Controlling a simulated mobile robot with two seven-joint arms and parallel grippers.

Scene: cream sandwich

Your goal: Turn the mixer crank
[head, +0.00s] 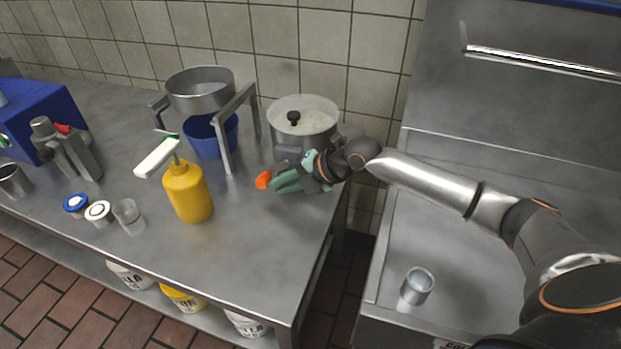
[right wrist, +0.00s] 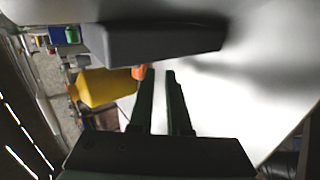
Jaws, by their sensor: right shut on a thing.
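The mixer looks to be the lidded steel pot (head: 316,126) with a black knob (head: 293,118) on top, at the back right of the table. A grey block (head: 287,154) sits at its front and is close above my fingers in the right wrist view (right wrist: 150,42). My right gripper (head: 272,182) is in front of the pot, with its green fingers pointing left. It is shut on an orange knob, which looks like the crank's grip (head: 263,180); it also shows at the fingertips in the right wrist view (right wrist: 138,72). The crank's arm is hidden. My left gripper is out of view.
A yellow pump bottle (head: 188,193) stands left of my gripper. Behind it is a metal stand (head: 223,150) with a steel bowl (head: 200,92) above a blue bowl (head: 207,140). Small jars and a blue machine (head: 40,110) are at the left. The front right tabletop is clear.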

